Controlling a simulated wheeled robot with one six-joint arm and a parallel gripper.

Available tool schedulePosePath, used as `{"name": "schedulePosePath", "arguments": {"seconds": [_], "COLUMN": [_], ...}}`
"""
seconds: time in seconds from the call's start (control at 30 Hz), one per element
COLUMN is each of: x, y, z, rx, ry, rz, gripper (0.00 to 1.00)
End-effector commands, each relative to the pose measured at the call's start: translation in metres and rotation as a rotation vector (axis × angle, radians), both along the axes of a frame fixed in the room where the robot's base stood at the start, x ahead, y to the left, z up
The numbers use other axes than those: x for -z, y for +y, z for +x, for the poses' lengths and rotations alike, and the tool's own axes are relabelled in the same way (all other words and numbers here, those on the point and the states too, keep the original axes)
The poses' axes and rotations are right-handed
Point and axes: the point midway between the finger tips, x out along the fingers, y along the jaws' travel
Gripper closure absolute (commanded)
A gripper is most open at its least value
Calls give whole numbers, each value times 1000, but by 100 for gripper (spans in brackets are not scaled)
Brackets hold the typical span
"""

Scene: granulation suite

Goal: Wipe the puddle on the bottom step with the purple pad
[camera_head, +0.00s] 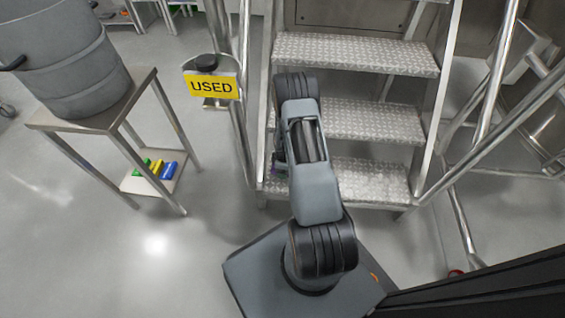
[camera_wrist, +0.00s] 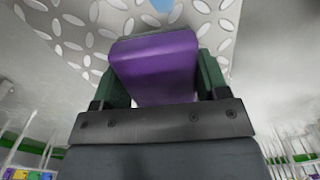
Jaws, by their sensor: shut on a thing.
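The purple pad (camera_wrist: 155,62) is held between the green fingers of my gripper (camera_wrist: 157,82) in the wrist view. Its far end overlaps the patterned metal of the bottom step (camera_wrist: 75,35); I cannot tell whether it touches. A pale blue patch, seemingly the puddle (camera_wrist: 161,5), shows at the top edge of the wrist view, just beyond the pad. In the head view, the bottom step (camera_head: 370,182) is partly covered by my arm. My gripper (camera_head: 279,168) is mostly hidden there, at the step's left end, and no puddle can be made out.
Metal stair rails (camera_head: 440,100) flank the steps. A yellow USED sign (camera_head: 211,87) hangs at the left rail. A metal table (camera_head: 70,120) bears a large grey drum (camera_head: 65,60); coloured items (camera_head: 155,168) lie on its lower shelf. The floor between table and stairs is clear.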

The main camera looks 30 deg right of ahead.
Motion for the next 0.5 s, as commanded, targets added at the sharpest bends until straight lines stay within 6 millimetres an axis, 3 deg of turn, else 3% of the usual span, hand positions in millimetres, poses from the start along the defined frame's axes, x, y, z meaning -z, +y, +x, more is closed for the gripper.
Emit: {"name": "schedulePosePath", "arguments": {"seconds": [0.5], "x": [-50], "y": [5], "z": [2], "rx": [-12], "ry": [-1], "rz": [-1], "gripper": [58]}}
